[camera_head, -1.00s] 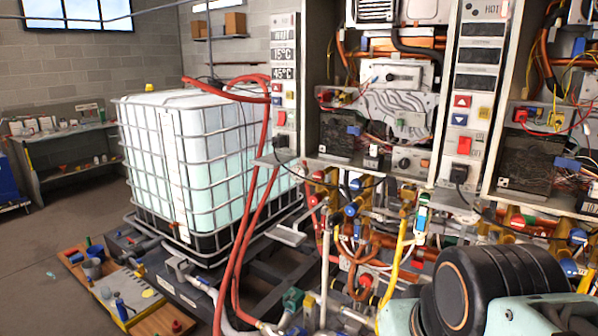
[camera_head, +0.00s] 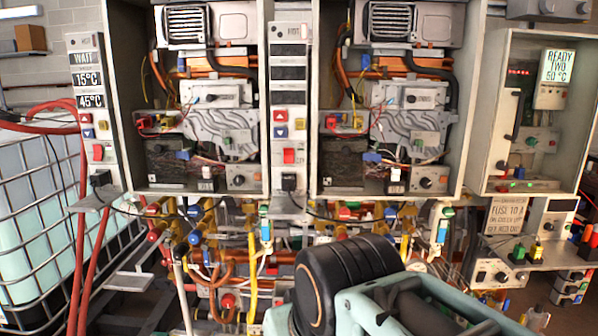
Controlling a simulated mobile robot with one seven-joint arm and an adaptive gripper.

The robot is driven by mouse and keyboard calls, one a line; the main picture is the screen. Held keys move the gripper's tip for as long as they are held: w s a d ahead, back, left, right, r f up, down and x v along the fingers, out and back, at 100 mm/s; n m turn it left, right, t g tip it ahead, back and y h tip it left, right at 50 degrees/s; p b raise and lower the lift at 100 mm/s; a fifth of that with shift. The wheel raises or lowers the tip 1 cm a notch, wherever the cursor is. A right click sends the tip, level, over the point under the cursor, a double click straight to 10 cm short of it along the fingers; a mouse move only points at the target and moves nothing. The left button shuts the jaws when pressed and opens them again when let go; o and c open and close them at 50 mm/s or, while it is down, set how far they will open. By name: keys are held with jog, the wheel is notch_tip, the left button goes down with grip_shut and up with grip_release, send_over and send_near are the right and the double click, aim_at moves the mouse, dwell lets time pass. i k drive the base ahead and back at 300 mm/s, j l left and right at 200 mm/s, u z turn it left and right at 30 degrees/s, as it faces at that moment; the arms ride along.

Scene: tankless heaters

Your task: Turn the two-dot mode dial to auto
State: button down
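Two open heater cabinets face me. A small dark dial (camera_head: 239,180) sits on a grey box low in the left cabinet (camera_head: 125,100). A similar dial (camera_head: 426,183) sits low in the right cabinet (camera_head: 464,110). Dot marks are too small to see, so I cannot tell which is the two-dot mode dial or where either points. My arm's black and teal links fill the bottom middle. My gripper's fingertips are not in view, and nothing of mine is seen touching a dial.
A control panel (camera_head: 483,110) at right has a display reading "READY TWO 50 °C" (camera_head: 566,66). Narrow button panels (camera_head: 290,160) stand beside the cabinets. Pipes and valves crowd below them. A caged white tank (camera_head: 50,215) and red hoses (camera_head: 83,240) are at left.

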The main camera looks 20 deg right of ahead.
aim_at(426, 183)
jog(key=z, duration=1.4)
